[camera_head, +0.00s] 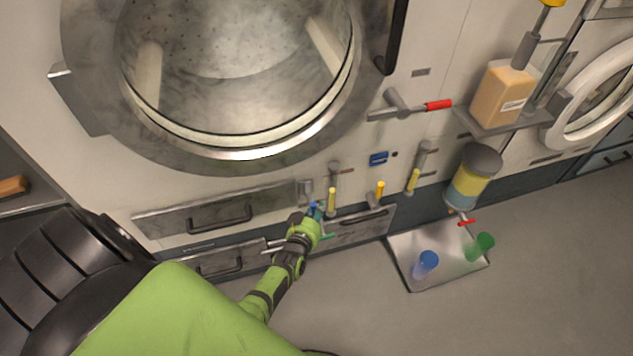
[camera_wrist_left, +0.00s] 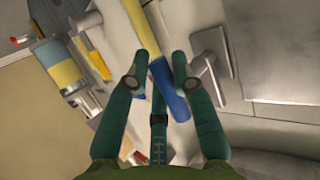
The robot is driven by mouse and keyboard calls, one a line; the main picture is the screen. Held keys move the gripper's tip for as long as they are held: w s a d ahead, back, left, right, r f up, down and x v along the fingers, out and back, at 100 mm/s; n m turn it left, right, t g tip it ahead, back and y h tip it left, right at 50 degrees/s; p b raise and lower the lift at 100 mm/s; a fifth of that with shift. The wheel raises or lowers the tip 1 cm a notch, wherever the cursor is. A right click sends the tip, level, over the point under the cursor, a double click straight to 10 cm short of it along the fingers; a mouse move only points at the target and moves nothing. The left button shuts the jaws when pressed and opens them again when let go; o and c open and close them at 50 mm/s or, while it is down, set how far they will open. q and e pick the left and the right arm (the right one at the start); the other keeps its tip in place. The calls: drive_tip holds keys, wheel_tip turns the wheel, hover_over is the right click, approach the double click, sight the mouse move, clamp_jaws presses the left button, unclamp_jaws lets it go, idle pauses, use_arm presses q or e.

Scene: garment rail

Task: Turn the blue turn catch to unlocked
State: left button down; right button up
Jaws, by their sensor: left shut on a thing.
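In the left wrist view the blue grip (camera_wrist_left: 171,92) lies tilted between the two dark green fingers of my left gripper (camera_wrist_left: 162,66). The left gripper is shut on this grip. The catch's mount is hard to make out, and I cannot tell its lock position. My right gripper shows in neither view.
Yellow-handled levers (camera_head: 331,201) stand close to the right of my left gripper. A drawer with a dark handle (camera_head: 220,217) is to its left. A metal tray (camera_head: 412,273) with a blue and a green cup lies on the floor at right. Open floor is in front.

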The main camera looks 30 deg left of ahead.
use_arm(q)
drive_tip(key=shift+g, duration=0.3)
idle(0.4)
drive_tip(key=c, duration=1)
unclamp_jaws()
drive_tip(key=shift+s, duration=0.15)
drive_tip(key=shift+v, duration=3.65)
